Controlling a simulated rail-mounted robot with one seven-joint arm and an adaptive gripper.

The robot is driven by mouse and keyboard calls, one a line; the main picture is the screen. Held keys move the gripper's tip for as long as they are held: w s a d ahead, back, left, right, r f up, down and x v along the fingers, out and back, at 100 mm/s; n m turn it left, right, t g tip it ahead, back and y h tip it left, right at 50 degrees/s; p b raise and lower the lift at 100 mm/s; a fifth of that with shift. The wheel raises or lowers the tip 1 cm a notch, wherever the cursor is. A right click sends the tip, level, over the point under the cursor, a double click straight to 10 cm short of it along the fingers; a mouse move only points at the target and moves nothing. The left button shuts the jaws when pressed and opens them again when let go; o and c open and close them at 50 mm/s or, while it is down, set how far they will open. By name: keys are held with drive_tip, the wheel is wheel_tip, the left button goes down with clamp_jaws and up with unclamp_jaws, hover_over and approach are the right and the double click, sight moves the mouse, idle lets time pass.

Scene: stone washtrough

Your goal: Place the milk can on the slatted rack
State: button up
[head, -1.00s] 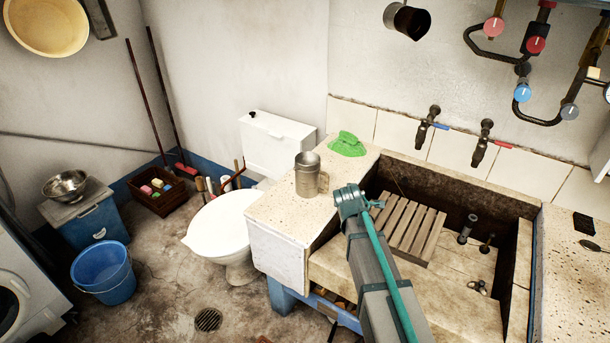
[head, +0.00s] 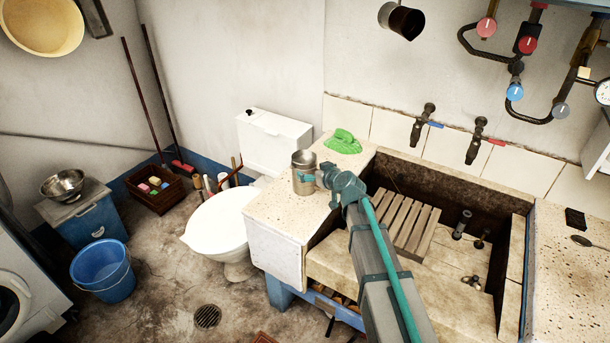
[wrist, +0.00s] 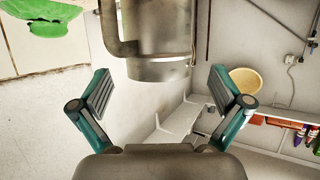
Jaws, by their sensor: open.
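The milk can (head: 303,180), a grey metal can with a side handle, stands upright on the speckled ledge left of the trough. In the wrist view the can (wrist: 165,35) fills the top middle, its handle at left. My gripper (head: 322,176) is at the can's right side and hides its handle in the head view. In the wrist view my gripper (wrist: 160,82) is open, its fingers spread to either side of the can's line; contact is not visible. The slatted rack (head: 432,232) lies in the stone trough, bare, partly hidden behind my arm.
A green cloth (head: 342,142) lies on the ledge (head: 278,205) behind the can. Two taps (head: 474,145) stick out from the wall above the trough. A dark pot (head: 408,22) hangs higher up. The toilet (head: 217,222) stands left of the ledge.

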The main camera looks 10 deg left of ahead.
drive_tip(key=p+x, duration=0.3)
drive_tip(key=x, duration=0.5)
drive_tip(key=shift+w+d+f, duration=0.1)
drive_tip(key=shift+f, duration=0.15)
drive_tip(key=shift+c, duration=0.2)
drive_tip(key=c, duration=1.2)
drive_tip(key=shift+r, duration=0.15)
